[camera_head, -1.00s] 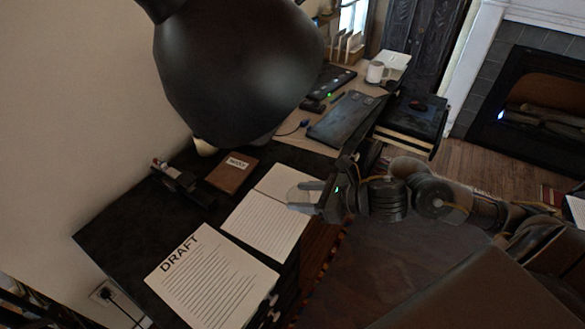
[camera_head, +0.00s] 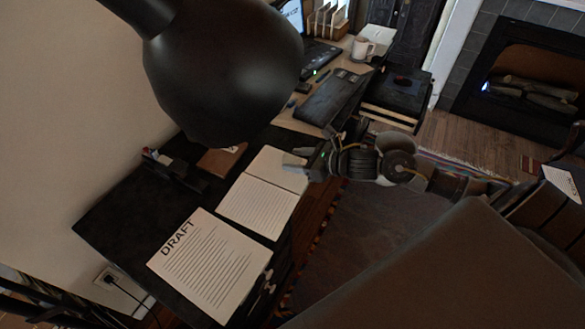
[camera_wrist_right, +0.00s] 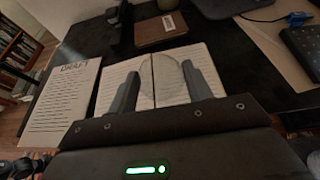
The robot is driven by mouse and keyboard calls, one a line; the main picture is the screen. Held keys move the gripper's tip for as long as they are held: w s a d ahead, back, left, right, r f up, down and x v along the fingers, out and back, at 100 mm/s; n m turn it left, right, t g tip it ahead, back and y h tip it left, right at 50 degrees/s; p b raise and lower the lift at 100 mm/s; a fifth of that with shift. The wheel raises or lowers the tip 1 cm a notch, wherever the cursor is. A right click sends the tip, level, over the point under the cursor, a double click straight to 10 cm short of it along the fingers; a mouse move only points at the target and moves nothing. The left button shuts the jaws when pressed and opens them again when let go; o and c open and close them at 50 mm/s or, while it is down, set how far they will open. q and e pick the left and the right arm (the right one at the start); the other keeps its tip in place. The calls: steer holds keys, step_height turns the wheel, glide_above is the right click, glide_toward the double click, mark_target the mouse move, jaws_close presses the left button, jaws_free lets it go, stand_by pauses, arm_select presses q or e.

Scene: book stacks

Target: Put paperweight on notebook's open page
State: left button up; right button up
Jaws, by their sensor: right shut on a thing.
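The open notebook (camera_head: 262,192) lies on the dark desk, its lined pages facing up; in the right wrist view the notebook (camera_wrist_right: 110,88) is behind the fingers. My right gripper (camera_head: 295,168) is at the notebook's right edge in the head view. In the right wrist view my right gripper (camera_wrist_right: 165,90) is shut on a clear, round, glass-like paperweight (camera_wrist_right: 168,78), seen in front of the notebook's spine and pages. The paperweight's height above the page is hard to tell. My left gripper is in neither view.
A DRAFT sheet (camera_head: 210,265) lies beside the notebook. A brown book (camera_head: 220,160) and a dark stand (camera_head: 175,172) are behind it. A large black lamp shade (camera_head: 220,70) hides part of the desk.

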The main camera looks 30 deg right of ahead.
mark_target(294, 160)
steer(key=w+f+b, duration=0.1)
steer(key=f, duration=0.1)
steer(key=w+d+f+b, duration=0.1)
steer(key=w+f+b, duration=0.1)
steer(key=shift+w+d+f, duration=0.15)
steer(key=shift+w+f, duration=0.05)
steer(key=shift+f, duration=0.1)
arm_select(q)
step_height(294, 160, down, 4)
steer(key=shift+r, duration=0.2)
arm_select(e)
steer(key=shift+w+d+f, duration=0.15)
steer(key=shift+w+f, duration=0.05)
steer(key=shift+w, duration=0.05)
